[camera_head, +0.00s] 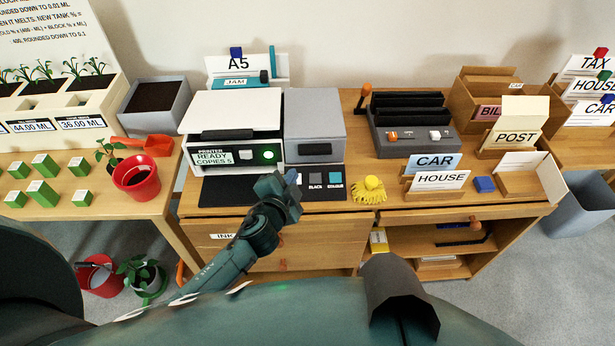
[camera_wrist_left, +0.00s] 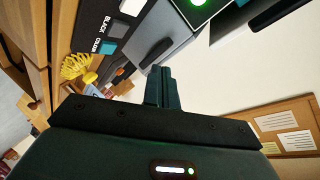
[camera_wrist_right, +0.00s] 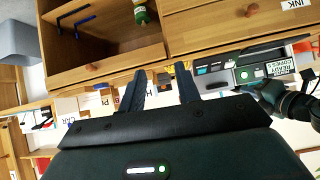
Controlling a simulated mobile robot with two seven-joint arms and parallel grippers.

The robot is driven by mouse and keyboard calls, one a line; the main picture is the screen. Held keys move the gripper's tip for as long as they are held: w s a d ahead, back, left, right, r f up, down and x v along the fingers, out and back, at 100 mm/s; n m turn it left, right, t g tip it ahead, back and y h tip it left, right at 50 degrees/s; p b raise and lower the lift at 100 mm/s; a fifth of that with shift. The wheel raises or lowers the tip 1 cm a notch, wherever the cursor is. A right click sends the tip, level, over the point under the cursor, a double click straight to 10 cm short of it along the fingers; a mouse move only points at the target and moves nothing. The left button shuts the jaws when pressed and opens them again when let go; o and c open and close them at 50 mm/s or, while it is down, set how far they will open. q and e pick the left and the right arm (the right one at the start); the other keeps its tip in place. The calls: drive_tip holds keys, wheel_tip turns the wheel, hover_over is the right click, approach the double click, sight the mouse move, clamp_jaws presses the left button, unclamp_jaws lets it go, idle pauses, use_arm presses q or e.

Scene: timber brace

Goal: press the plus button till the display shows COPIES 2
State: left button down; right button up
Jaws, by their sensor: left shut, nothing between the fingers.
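The printer (camera_head: 233,125) is white and grey and stands on the wooden desk. Its front display (camera_head: 214,158) reads "PRINTER READY COPIES 5". Beside the display are a pale square button (camera_head: 246,154) and a round button glowing green (camera_head: 269,155); no plus mark is legible on either. The green button also shows at the top edge of the left wrist view (camera_wrist_left: 198,3). My left gripper (camera_head: 291,178) is shut and empty, in front of and below the printer's right side, apart from the buttons. My right gripper (camera_wrist_right: 161,88) is open and empty, well away from the printer.
A dark mat (camera_head: 225,192) with "BLACK" and "COLOUR" labels lies before the printer. A grey box (camera_head: 315,125) adjoins the printer's right side. A yellow tasselled thing (camera_head: 369,190), a grey slotted unit (camera_head: 410,125) and card holders stand farther right. A red pot (camera_head: 136,178) is left.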

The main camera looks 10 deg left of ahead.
use_arm(q)
drive_tip(key=shift+w+d+r, duration=0.1)
drive_tip(key=shift+w+r, duration=0.15)
drive_tip(key=shift+w, duration=0.1)
use_arm(e)
drive_tip(key=shift+d, duration=0.15)
